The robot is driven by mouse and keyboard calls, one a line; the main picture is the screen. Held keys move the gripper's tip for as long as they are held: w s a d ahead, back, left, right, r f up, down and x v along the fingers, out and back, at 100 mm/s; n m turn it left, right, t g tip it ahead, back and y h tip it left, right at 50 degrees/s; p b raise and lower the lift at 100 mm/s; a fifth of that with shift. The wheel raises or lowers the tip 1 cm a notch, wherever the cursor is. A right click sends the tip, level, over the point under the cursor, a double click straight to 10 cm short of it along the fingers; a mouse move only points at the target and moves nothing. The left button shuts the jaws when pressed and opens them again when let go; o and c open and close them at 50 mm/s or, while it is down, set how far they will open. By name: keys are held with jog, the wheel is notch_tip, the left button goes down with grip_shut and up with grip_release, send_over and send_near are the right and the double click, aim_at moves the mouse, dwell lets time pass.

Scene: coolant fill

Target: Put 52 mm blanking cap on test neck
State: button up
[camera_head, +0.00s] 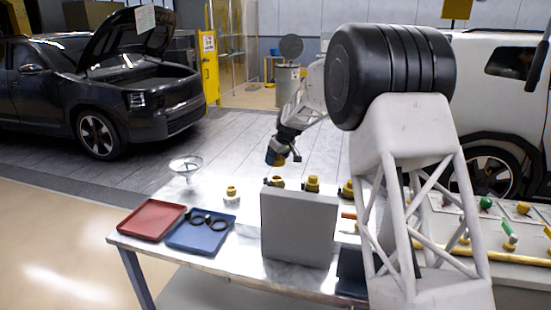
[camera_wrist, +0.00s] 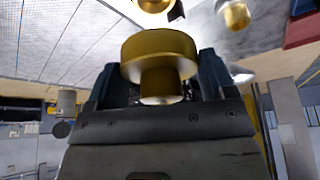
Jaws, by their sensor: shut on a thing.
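My gripper (camera_head: 277,157) is above the bench, behind and above the grey block, pointing down. In the wrist view, my gripper (camera_wrist: 158,78) is shut on a brass-coloured cap (camera_wrist: 160,48), with its narrower part between the dark fingers and its wide round head beyond them. I cannot read its size. Brass necks (camera_head: 312,184) stand at the top of the grey block (camera_head: 298,228). A brass piece (camera_wrist: 154,4) is cut off at the top of the wrist view, apart from the held cap. A brass-topped fitting (camera_head: 231,192) stands on a pale base left of the block.
A red tray (camera_head: 152,221) and a blue tray (camera_head: 190,245) holding black rings lie at the bench's left end. A small wheel-shaped stand (camera_head: 186,166) is behind them. My arm hides part of the bench right of the block. Colored fittings (camera_head: 486,203) lie farther right.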

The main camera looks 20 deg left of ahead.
aim_at(283, 161)
jog(key=shift+f, duration=2.9)
jog(key=shift+f, duration=1.4)
dwell(1.0)
jog(key=o, duration=0.9)
jog(key=shift+c, duration=0.2)
jog(key=shift+v, duration=3.9)
